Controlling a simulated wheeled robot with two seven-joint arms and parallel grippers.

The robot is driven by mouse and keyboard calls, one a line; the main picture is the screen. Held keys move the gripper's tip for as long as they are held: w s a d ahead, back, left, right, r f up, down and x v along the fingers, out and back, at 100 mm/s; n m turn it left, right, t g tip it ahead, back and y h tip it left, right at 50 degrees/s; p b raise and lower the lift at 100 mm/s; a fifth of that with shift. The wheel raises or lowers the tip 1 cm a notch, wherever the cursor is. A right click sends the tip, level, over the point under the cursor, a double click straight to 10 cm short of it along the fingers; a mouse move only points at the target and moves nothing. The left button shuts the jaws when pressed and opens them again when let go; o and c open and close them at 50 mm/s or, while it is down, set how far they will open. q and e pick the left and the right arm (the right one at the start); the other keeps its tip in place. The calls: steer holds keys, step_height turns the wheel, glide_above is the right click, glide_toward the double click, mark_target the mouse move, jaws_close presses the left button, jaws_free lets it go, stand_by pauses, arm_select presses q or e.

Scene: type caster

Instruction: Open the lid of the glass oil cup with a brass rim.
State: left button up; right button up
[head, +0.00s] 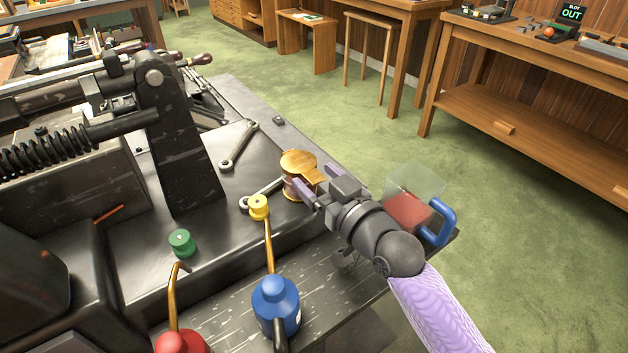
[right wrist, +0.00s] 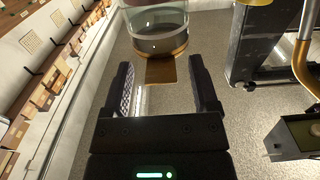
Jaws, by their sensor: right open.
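The glass oil cup (head: 295,190) stands on the dark machine bed, partly hidden behind my right gripper. Its round brass lid (head: 297,162) lies flat over the top, with a flat brass tab sticking out toward my gripper. In the right wrist view, the cup's glass body (right wrist: 155,18) is at the top, and the brass tab (right wrist: 160,70) lies between my fingers with a gap on each side. My right gripper (head: 319,183) is open and empty, its fingers close to the cup at the tab. My left gripper is not in view.
A yellow cap (head: 259,207) on a brass spout, a blue oil can (head: 275,305), a red oil can (head: 180,342) and a green cap (head: 181,243) are in front. Wrenches (head: 239,144) lie behind the cup.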

steer(key=shift+w+a, duration=0.35)
steer(key=shift+w, duration=0.1)
steer(key=shift+c, duration=0.3)
steer(key=shift+s+r, duration=0.1)
jaws_close()
steer(key=shift+d, duration=0.1)
steer(key=shift+r, duration=0.15)
stand_by(0.5)
